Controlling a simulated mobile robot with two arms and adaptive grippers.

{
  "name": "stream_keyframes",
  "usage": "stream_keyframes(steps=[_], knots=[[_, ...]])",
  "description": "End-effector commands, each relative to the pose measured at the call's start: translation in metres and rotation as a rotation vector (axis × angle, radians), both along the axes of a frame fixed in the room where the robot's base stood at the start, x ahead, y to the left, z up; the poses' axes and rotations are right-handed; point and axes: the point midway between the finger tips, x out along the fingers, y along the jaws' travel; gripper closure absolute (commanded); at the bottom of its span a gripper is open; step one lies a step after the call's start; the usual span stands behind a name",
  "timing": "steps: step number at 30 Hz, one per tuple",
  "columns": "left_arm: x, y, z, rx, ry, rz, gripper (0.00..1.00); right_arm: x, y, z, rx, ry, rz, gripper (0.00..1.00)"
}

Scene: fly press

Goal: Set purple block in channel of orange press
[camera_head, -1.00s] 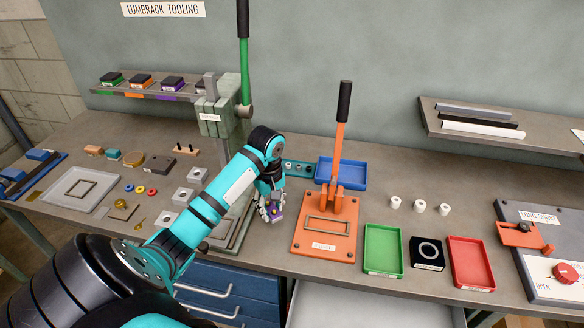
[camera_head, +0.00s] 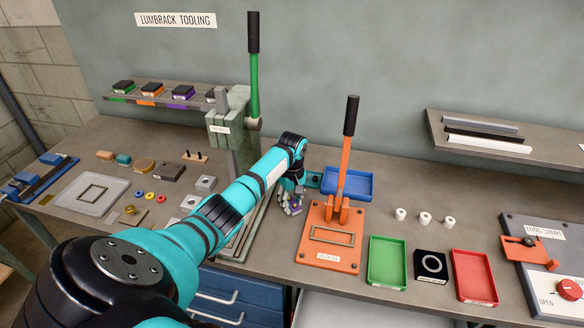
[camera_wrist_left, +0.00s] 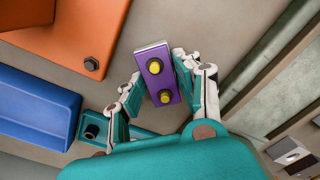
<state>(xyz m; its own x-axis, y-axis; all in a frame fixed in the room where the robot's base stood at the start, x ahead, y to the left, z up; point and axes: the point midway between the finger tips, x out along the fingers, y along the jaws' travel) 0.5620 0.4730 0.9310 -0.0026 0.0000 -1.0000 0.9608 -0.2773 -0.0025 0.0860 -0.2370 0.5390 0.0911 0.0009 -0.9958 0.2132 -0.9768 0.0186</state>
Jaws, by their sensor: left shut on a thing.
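The purple block (camera_wrist_left: 161,92) has two yellow studs on its face and a pale edge at one end. My left gripper (camera_wrist_left: 158,95) is shut on it in the left wrist view. In the head view my left gripper (camera_head: 291,204) is above the bench, just left of the orange press (camera_head: 317,251), and mostly hides the block. The press has a flat orange base, a rectangular framed channel (camera_head: 332,237) on top and an upright orange lever with a black grip. The channel looks empty. My right gripper is not in view.
The green press (camera_head: 228,125) stands behind and left of my arm. A blue tray (camera_head: 347,184) is behind the orange press. A green tray (camera_head: 388,262), a black block with a ring (camera_head: 431,265) and a red tray (camera_head: 474,276) are to the right.

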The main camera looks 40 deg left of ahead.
Motion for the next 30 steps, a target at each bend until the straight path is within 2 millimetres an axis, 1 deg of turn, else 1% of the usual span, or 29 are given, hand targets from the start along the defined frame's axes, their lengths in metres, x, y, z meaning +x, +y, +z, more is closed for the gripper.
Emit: stream_keyframes(steps=[11,12,16,17,25,28,30], knots=[[0.000,0.000,-0.005,0.000,-0.001,-0.001,1.00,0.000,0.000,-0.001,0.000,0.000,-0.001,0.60],[0.000,0.000,-0.005,0.001,-0.001,-0.001,0.64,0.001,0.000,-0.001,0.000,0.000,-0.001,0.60],[0.000,0.000,-0.004,0.001,-0.001,-0.001,0.47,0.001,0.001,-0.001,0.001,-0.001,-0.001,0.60],[0.000,0.000,-0.004,0.001,-0.001,-0.001,0.44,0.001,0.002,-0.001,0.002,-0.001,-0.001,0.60],[0.000,0.000,-0.003,0.001,-0.001,0.000,0.44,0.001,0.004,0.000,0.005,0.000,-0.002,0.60],[0.000,0.000,0.004,0.000,-0.002,0.000,0.44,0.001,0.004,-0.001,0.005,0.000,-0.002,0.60],[0.001,0.001,0.013,0.001,-0.004,0.000,0.44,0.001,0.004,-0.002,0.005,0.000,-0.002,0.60]])
